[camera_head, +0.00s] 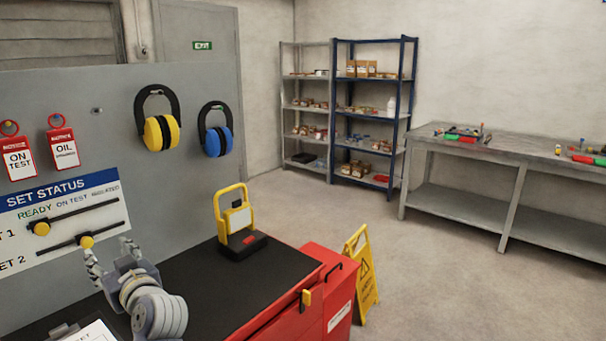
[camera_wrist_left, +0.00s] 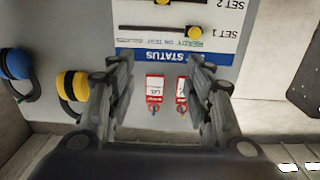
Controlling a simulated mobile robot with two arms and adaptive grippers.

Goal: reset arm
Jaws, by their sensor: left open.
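My left gripper (camera_head: 110,262) is in the lower left of the head view, over the dark top of the red cabinet and in front of the set status board (camera_head: 62,220). Its fingers are apart with nothing between them. In the left wrist view the gripper (camera_wrist_left: 160,85) is open, and the board (camera_wrist_left: 165,58) and two red and white tags (camera_wrist_left: 155,90) show upside down beyond the fingers. The lower yellow slider knob (camera_head: 86,242) is close to the fingertips in the head view; I cannot tell whether they touch. My right gripper is not in view.
Yellow ear defenders (camera_head: 160,132) and blue ear defenders (camera_head: 216,142) hang on the panel. A yellow work lamp (camera_head: 236,215) stands on the red cabinet (camera_head: 330,300). A yellow floor sign (camera_head: 361,275) stands beside it. Shelves (camera_head: 370,110) and a workbench (camera_head: 510,150) are at the back; the floor between is clear.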

